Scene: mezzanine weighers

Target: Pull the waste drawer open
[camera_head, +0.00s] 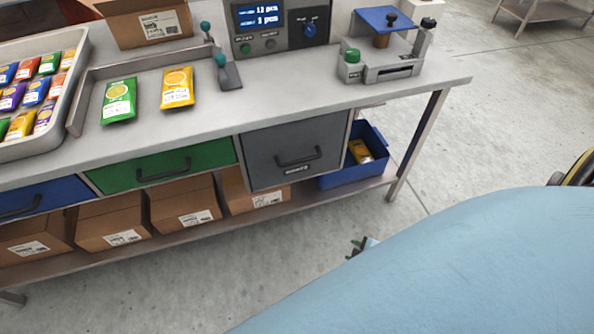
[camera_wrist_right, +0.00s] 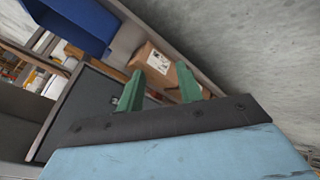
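The grey drawer (camera_head: 270,143) hangs under the right part of the bench. It looks shut, with a dark bar handle (camera_head: 298,158) across its front and a small label below, too small to read surely. My right gripper (camera_head: 356,247) is low over the floor, in front of the bench and apart from the drawer, mostly hidden by my blue arm. In the right wrist view its two green fingers (camera_wrist_right: 160,84) stand apart with nothing between them. A dark grey panel (camera_wrist_right: 88,105), seemingly the drawer, shows beyond them. My left gripper is in neither view.
A green drawer (camera_head: 160,170) and a blue drawer (camera_head: 38,200) are to the left. Cardboard boxes (camera_head: 185,202) and a blue bin (camera_head: 340,180) stand on the lower shelf. The bench leg (camera_head: 415,145) is at right. Floor in front is clear.

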